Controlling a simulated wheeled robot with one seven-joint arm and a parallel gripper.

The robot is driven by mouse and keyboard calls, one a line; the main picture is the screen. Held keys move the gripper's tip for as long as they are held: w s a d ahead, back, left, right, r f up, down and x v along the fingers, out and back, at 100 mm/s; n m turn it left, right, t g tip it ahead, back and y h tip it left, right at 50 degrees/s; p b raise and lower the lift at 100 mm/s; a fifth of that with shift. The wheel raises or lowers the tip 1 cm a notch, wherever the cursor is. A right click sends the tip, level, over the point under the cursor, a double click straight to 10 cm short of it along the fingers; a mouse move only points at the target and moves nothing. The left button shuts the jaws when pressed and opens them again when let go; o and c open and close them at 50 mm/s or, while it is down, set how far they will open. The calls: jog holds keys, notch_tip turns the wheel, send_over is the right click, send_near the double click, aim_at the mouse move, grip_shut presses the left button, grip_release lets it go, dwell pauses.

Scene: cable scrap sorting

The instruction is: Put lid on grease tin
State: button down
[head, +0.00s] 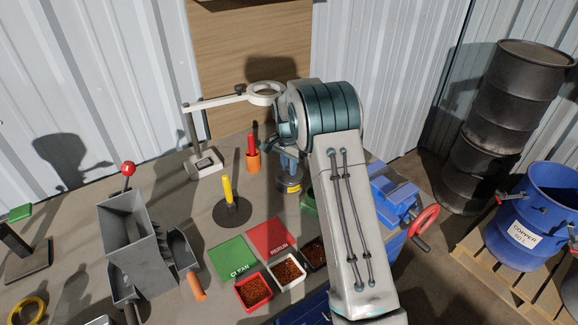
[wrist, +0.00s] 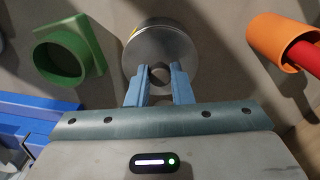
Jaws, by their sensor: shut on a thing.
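My gripper (wrist: 158,78) is shut on the small round knob of a grey metal lid (wrist: 160,40) in the wrist view. The lid fills most of the round outline there, with a sliver of yellow at its upper left edge. In the head view my gripper (head: 289,162) points down at the grease tin (head: 291,188), a short dark tin with a yellow band. The lid is over the tin; whether it touches or sits level on the rim I cannot tell. My arm hides part of this area.
An orange cup (head: 253,161) with a red stick stands left of the tin. A green round-holed piece (wrist: 62,55) lies on the other side, near a blue vise (head: 395,197). A yellow-handled tool on a dark disc (head: 232,211) stands front left. A ring-topped stand (head: 204,161) is behind.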

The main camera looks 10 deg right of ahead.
aim_at(288, 169)
jog(key=c, duration=1.2)
grip_release()
jog(key=shift+r, duration=0.1)
notch_tip(288, 169, up, 14)
jog(key=f+b, duration=0.1)
jog(key=b, duration=0.1)
jog(key=s+r+n, duration=0.2)
jog(key=s+r, duration=0.3)
jog(key=s, duration=0.2)
jog(key=s+f+n+t, duration=0.2)
jog(key=s+n, duration=0.6)
jog(key=s, duration=2.3)
jog(key=shift+f+t, duration=0.3)
jog(key=shift+t, duration=0.2)
